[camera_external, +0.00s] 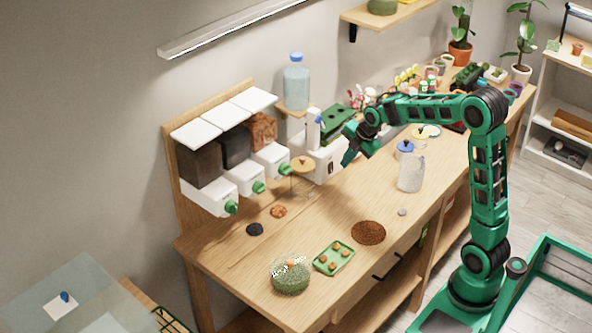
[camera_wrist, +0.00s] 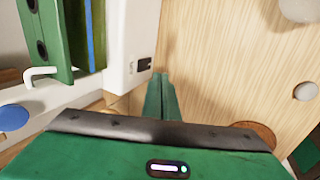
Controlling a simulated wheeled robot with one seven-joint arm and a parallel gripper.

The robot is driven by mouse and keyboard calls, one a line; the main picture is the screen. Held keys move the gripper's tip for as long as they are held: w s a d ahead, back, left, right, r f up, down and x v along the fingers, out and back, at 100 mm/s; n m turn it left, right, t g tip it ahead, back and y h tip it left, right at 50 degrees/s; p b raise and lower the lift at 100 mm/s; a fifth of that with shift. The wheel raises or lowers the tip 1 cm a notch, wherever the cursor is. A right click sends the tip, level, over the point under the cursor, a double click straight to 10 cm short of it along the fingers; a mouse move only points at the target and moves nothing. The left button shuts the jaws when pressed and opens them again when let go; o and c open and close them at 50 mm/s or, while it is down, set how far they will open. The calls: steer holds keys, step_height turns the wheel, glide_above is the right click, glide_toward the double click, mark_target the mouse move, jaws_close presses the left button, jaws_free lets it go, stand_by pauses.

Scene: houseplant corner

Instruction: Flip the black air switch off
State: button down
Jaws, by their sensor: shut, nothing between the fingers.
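The black air switch (camera_wrist: 145,64) is a small dark rocker on the side of a white housing (camera_wrist: 122,50), seen in the wrist view. In the external view the white housing (camera_external: 325,160) stands on the bench against the wall, with a green part on top; the switch is too small to make out clearly there. My gripper (camera_external: 346,161) is shut and empty, pointing down just right of the housing. In the wrist view its green fingertips (camera_wrist: 160,80) are together, just below and right of the switch. I cannot tell whether they touch it.
Dispensers with green knobs (camera_external: 258,187) stand to the left. A clear jug with a blue lid (camera_external: 411,174) stands to the right. A soil pile (camera_external: 369,232), a grey pebble (camera_external: 402,212) and a green tray (camera_external: 333,270) lie nearer the front.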

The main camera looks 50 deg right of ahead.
step_height(320, 180, up, 8)
steer(key=s, duration=0.1)
steer(key=shift+s+r, duration=0.25)
stand_by(0.4)
steer(key=s+d+f+m+g, duration=0.1)
steer(key=s+f+m, duration=0.2)
steer(key=s+m, duration=0.5)
steer(key=s+d+f+m+g, duration=0.2)
steer(key=s+m, duration=0.6)
steer(key=s, duration=1.1)
steer(key=s+d+f+m+g, duration=0.1)
steer(key=s+f+m, duration=0.4)
steer(key=s, duration=0.8)
steer(key=m+g, duration=0.1)
steer(key=m, duration=0.2)
steer(key=shift+s+d, duration=0.2)
steer(key=shift+d, duration=0.05)
steer(key=shift+w+f, duration=0.2)
steer(key=shift+w, duration=0.45)
